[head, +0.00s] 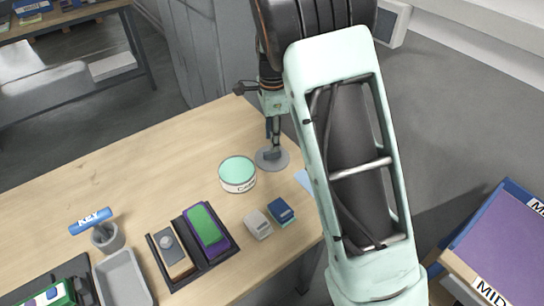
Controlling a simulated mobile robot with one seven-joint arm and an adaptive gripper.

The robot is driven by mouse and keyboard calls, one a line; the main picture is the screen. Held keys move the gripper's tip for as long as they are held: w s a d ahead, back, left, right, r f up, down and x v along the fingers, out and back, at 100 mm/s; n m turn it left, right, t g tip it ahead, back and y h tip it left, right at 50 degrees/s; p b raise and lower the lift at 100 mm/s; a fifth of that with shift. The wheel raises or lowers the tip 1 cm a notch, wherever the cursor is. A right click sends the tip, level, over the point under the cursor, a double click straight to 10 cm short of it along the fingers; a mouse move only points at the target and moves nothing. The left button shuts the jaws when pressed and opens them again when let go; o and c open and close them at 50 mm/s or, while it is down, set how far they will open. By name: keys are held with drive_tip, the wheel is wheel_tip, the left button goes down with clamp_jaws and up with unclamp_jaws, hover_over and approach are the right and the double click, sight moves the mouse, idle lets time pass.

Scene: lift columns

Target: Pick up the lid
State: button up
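A round grey lid (264,163) with a dark block-like handle lies on the wooden table near its far right edge. My gripper (272,149) points down right over the lid, with its fingertips at the handle. The fingers are small and partly overlap the handle, so I cannot tell whether they grip it. The lid appears to rest on the table. A round tin (238,175) with a mint-green top and a white lettered band stands just left of and nearer than the lid.
A dark tray (206,257) holds a green-and-purple block and a grey-and-tan one. White (258,225) and blue (281,211) small boxes stand right of it. A cup (107,238) with a blue key tag and a grey bin (122,279) are at left. The table's left middle is clear.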

sight(272, 155)
wheel_tip(272, 155, down, 5)
drive_tip(key=shift+f, duration=0.15)
clamp_jaws()
idle(0.4)
